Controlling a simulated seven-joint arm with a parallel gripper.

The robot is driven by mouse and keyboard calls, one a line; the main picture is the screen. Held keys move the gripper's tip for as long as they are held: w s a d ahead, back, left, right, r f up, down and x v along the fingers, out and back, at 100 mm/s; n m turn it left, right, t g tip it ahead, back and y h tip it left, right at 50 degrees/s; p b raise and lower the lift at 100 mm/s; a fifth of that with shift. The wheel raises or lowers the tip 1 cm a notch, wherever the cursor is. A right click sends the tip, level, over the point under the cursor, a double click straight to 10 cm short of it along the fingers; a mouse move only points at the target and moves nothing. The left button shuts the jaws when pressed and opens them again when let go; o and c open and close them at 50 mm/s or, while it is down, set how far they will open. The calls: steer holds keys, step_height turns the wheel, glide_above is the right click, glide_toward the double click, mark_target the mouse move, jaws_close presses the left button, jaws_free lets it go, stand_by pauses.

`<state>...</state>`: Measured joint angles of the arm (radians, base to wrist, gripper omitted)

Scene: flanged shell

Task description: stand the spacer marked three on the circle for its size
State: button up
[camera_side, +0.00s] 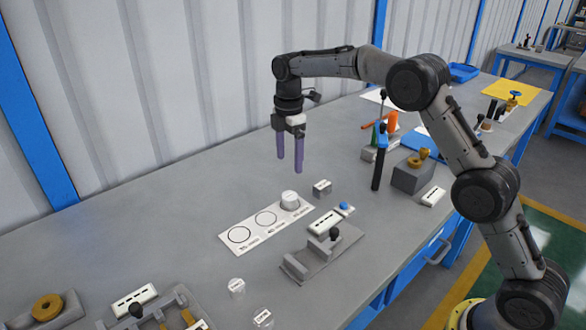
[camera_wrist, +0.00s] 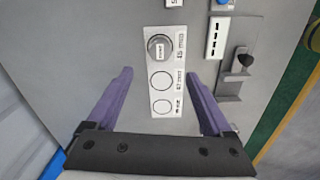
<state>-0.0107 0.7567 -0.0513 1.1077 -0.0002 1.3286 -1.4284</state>
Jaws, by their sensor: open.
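A white card (camera_side: 252,229) with a row of printed circles lies on the bench. A pale round spacer (camera_side: 290,200) stands upright on its right-end circle; in the wrist view it is the capped disc (camera_wrist: 160,47) at the card's top. The other two circles are bare. Two more small pale spacers, one (camera_side: 237,287) and another (camera_side: 262,318), stand on the bench in front of the card. Their marks are too small to read, so I cannot tell which is three. My gripper (camera_side: 290,165) is open and empty above the card; its fingers straddle the card in the wrist view (camera_wrist: 160,78).
A small grey labelled block (camera_side: 322,187) stands behind the card. A grey fixture with a black knob (camera_side: 333,235) and a white label plate (camera_side: 324,222) are right of it. A grey tray (camera_side: 170,312) is front left. The bench left of the card is clear.

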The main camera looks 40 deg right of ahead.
steer(key=shift+r, duration=0.35)
steer(key=s+r+m+t, duration=0.1)
steer(key=s+r+m, duration=0.3)
steer(key=s+r, duration=0.3)
steer(key=s+r+m+t, duration=0.25)
steer(key=s+r, duration=0.25)
steer(key=s, duration=0.5)
steer(key=s+f+m+t, duration=0.1)
steer(key=s+m, duration=0.4)
steer(key=s, duration=0.6)
steer(key=s+f+m+t, duration=0.1)
steer(key=s+f+m, duration=0.3)
steer(key=s, duration=0.7)
steer(key=shift+s+d+m, duration=0.15)
steer(key=shift+d+m, duration=0.15)
steer(key=shift+m, duration=0.15)
